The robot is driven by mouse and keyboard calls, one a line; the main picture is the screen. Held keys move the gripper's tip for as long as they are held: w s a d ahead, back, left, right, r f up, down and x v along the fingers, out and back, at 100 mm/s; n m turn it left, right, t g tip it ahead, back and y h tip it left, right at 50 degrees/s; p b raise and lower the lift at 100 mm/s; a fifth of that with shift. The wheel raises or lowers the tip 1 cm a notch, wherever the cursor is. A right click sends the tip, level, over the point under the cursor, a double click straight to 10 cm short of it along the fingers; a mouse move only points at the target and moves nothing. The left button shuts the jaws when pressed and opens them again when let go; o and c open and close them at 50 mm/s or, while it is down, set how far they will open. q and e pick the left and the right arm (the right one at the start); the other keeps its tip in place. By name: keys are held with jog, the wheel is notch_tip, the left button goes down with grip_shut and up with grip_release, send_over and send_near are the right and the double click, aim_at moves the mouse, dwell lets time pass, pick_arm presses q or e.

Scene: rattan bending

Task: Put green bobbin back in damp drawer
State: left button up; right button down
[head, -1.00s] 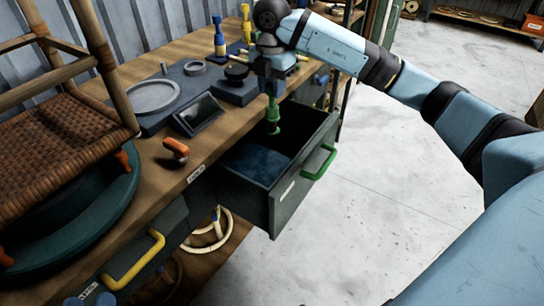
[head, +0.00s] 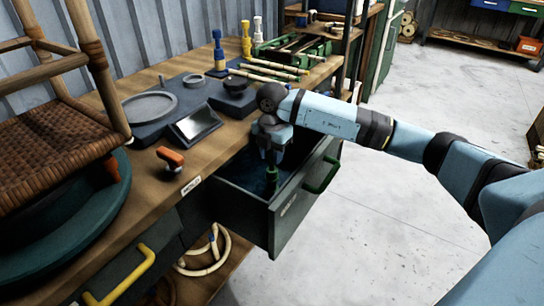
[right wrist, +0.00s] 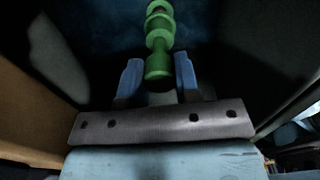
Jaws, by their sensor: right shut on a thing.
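The green bobbin (head: 272,178) hangs upright inside the open drawer (head: 297,202), which has a dark front, a green handle (head: 322,175) and a dark blue bottom. My right gripper (head: 272,160) is shut on the bobbin and reaches down into the drawer from above. In the right wrist view the bobbin (right wrist: 158,42) shows between the two blue fingers (right wrist: 158,70), with the blue drawer bottom (right wrist: 105,28) beyond. I cannot tell whether the bobbin touches the bottom. My left gripper is not in view.
The workbench (head: 150,210) holds a grey ring form (head: 150,105), an orange-handled tool (head: 170,157), blue and yellow bobbins (head: 219,50) and rattan sticks (head: 275,70). A woven chair (head: 50,150) stands at left. A yellow-handled drawer (head: 120,280) is below.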

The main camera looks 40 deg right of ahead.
jog(key=shift+f, duration=0.1)
jog(key=c, duration=0.8)
grip_release()
jog(key=shift+c, duration=0.2)
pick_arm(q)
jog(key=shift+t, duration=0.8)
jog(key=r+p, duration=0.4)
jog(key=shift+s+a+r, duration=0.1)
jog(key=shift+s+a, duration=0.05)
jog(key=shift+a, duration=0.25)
pick_arm(e)
notch_tip(320, 180, up, 12)
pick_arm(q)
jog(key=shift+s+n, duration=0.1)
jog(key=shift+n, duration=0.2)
pick_arm(e)
jog(key=shift+s, duration=0.1)
